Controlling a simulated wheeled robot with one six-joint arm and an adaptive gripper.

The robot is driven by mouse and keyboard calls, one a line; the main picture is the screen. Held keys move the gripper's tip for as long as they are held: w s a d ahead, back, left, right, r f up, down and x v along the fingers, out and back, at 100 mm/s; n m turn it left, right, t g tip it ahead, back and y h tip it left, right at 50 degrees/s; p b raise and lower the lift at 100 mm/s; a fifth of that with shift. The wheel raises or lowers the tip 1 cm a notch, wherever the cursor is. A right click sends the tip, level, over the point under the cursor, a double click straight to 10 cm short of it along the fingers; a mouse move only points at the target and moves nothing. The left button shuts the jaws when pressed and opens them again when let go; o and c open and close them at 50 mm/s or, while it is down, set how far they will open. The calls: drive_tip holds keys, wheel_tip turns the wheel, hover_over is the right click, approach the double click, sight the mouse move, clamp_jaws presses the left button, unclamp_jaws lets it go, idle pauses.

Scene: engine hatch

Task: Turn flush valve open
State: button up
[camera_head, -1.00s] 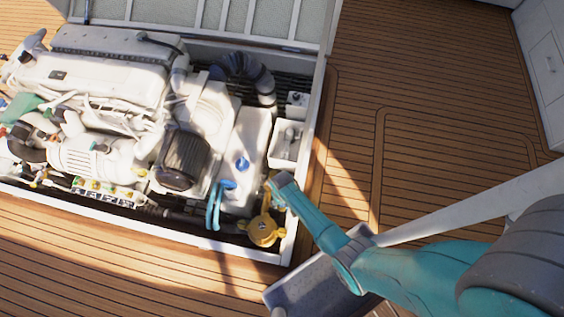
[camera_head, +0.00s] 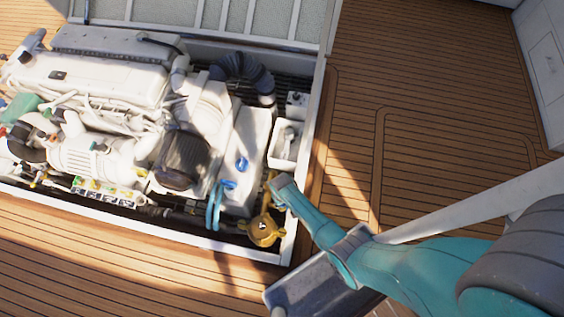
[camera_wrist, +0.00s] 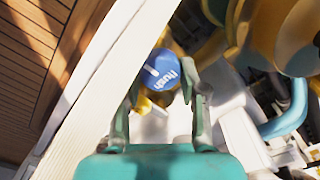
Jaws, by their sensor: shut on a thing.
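The flush valve shows in the wrist view as a round blue knob (camera_wrist: 160,69) with the word "flush" in white on its face. Some yellow metal shows just below the knob. My gripper (camera_wrist: 161,82) has one finger on each side of the blue knob and is shut on it. The head view shows my gripper (camera_head: 278,184) at the right front corner of the engine hatch, beside the brass strainer (camera_head: 264,231). The blue knob is hidden there behind my gripper.
The hatch's white rim (camera_wrist: 100,72) runs close along the left of my gripper in the wrist view. A blue hose (camera_wrist: 290,112) and brass parts (camera_wrist: 285,32) lie to the right. The engine (camera_head: 95,80) fills the hatch's left side. Wooden deck (camera_head: 440,100) lies clear to the right.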

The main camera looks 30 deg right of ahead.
drive_tip(key=n, duration=0.4)
drive_tip(key=shift+n, duration=0.3)
drive_tip(key=n, duration=0.9)
drive_tip(key=shift+n, duration=2.2)
drive_tip(key=o, duration=1.2)
drive_tip(key=shift+c, duration=0.2)
